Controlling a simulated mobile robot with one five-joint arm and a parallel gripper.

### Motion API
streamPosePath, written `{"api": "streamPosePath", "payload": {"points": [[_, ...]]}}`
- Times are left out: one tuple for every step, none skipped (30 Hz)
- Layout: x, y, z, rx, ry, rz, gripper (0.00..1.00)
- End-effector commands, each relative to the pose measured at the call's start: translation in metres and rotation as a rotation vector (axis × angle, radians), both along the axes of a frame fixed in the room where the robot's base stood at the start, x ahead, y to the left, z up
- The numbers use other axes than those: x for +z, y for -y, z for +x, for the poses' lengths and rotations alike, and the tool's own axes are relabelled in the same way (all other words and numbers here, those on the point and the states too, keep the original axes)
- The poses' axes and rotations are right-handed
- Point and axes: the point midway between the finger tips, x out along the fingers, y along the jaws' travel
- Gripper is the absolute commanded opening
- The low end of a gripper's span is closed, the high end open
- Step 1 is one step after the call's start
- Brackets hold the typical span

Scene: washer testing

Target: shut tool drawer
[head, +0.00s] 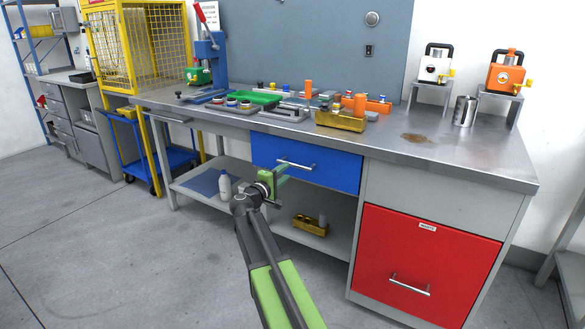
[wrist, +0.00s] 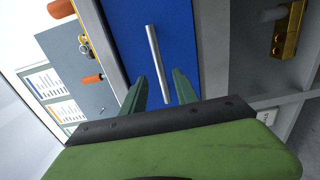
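The blue drawer (head: 325,175) sits under the bench top, left of the grey and red cabinet, with a silver bar handle (head: 296,163) across its front. I cannot tell clearly how far it stands out. My gripper (head: 281,178) is in front of the drawer's lower left part, near the handle. In the wrist view my gripper (wrist: 162,86) is open, with two green fingers pointing at the blue front (wrist: 178,40). The handle (wrist: 153,50) runs between the fingers in that picture; contact cannot be told. Nothing is seen held.
The bench top (head: 450,150) carries a blue press (head: 210,65), trays and a yellow bin (head: 340,120). A red drawer front (head: 425,262) is at the right. A lower shelf (head: 335,240) holds a white bottle (head: 225,186) and a yellow bin (head: 310,225).

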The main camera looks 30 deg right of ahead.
Motion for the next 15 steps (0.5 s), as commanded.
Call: {"api": "streamPosePath", "payload": {"points": [[0.0,-0.014,-0.01,0.003,0.0,0.0,0.36],[0.0,-0.022,-0.014,0.003,0.0,0.0,0.36],[0.0,-0.032,-0.019,0.002,0.0,0.0,0.36],[0.0,-0.039,-0.022,0.003,0.0,0.0,0.36],[0.0,-0.046,-0.025,0.004,0.0,0.0,0.36],[0.0,-0.054,-0.03,0.003,0.0,0.0,0.36],[0.0,-0.059,-0.032,0.003,0.0,0.0,0.36],[0.0,-0.065,-0.035,0.003,0.0,0.0,0.36],[0.0,-0.07,-0.037,0.002,0.0,0.0,0.36],[0.0,-0.074,-0.039,0.002,0.0,0.0,0.36],[0.0,-0.077,-0.041,0.002,0.0,0.0,0.36],[0.0,-0.08,-0.042,0.002,0.0,0.0,0.36],[0.0,-0.082,-0.043,0.001,0.0,0.0,0.36],[0.0,-0.084,-0.044,0.001,0.0,0.0,0.36],[0.0,-0.085,-0.044,0.0,0.0,0.0,0.36]]}}
